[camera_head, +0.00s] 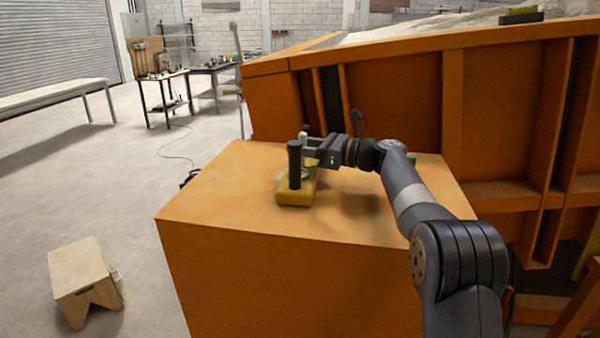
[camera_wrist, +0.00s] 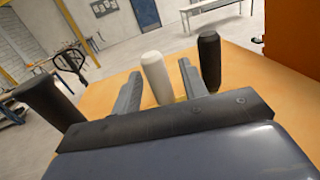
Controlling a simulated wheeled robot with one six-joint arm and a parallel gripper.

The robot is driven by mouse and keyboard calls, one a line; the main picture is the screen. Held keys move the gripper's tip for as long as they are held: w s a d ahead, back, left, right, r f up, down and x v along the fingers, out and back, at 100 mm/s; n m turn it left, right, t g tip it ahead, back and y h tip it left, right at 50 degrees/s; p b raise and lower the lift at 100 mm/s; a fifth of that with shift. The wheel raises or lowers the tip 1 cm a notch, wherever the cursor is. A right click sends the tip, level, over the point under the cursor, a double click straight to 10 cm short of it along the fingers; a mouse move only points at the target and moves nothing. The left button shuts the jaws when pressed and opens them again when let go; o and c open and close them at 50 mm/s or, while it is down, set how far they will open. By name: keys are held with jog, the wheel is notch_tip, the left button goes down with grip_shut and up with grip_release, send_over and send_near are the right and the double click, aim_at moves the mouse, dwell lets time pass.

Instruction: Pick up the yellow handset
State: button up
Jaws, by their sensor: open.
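The yellow handset (camera_head: 297,195) lies on top of the orange box, with an upright black cylinder (camera_head: 294,164) at its near end. A white post (camera_head: 303,141) and another dark post stand behind that cylinder. My gripper (camera_head: 308,149) is level with the upper part of these posts, reaching in from the right. In the wrist view, my gripper (camera_wrist: 160,72) is open, and the white post (camera_wrist: 156,78) stands between its fingers. A dark cylinder (camera_wrist: 48,102) is left of the fingers and a black one (camera_wrist: 209,60) is right of them.
The orange box top (camera_head: 230,205) is mostly clear. A small green thing (camera_head: 412,158) shows behind my arm. The large orange sandbed (camera_head: 400,95) walls off the back and right. A wooden stool (camera_head: 82,278) stands on the floor at left.

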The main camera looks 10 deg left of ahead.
grip_shut()
dwell(0.4)
dwell(0.4)
